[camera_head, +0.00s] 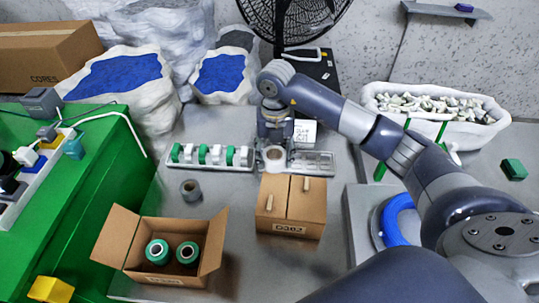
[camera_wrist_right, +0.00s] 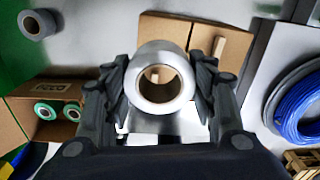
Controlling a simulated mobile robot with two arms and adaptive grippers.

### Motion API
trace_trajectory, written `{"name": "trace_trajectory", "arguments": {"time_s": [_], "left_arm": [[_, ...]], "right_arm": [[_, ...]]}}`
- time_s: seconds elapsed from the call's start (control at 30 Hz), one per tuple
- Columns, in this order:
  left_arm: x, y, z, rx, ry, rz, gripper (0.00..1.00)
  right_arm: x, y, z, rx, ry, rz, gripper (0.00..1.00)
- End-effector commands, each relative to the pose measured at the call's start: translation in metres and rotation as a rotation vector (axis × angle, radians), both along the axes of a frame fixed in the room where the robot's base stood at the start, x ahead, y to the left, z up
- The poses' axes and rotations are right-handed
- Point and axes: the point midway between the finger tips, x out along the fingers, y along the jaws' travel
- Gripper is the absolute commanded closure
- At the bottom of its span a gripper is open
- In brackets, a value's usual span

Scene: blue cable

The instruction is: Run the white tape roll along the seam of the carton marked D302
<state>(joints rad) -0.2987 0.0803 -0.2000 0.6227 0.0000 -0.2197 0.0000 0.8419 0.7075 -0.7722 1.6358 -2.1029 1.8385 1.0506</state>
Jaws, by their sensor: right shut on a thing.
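The carton marked D302 (camera_head: 291,215) stands closed on the grey table, with its seam running between the top flaps and small tan pieces on top. My right gripper (camera_head: 274,150) is at the carton's far edge. It is shut on the white tape roll (camera_head: 273,158), which has a brown core. In the right wrist view the roll (camera_wrist_right: 160,78) sits between both fingers, and the carton top (camera_wrist_right: 205,38) lies just beyond it. I cannot tell whether the roll touches the carton. My left gripper is not in view.
An open carton (camera_head: 205,255) with green-and-white rolls stands at the front left. A grey roll (camera_head: 191,189) stands alone. Trays (camera_head: 247,160) lie behind the carton. A blue cable coil (camera_head: 397,222) is at the right. A green bench (camera_head: 85,200) borders the left.

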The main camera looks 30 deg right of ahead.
Motion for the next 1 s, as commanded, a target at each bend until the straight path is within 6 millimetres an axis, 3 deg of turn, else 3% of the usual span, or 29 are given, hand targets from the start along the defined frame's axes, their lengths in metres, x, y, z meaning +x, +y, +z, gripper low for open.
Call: {"name": "trace_trajectory", "arguments": {"time_s": [0.4, 0.6, 0.8, 1.0], "left_arm": [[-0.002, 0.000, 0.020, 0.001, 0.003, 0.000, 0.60], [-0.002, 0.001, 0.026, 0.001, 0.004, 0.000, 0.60], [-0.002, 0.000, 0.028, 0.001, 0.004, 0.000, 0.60], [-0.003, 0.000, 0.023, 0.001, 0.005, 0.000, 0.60]], "right_arm": [[0.004, -0.037, -0.016, -0.001, 0.002, -0.811, 0.72], [0.003, -0.052, -0.025, -0.001, 0.001, -1.116, 0.72], [0.002, -0.059, -0.030, -0.001, 0.000, -1.265, 0.72], [0.002, -0.060, -0.036, 0.000, 0.000, -1.288, 0.72]]}}
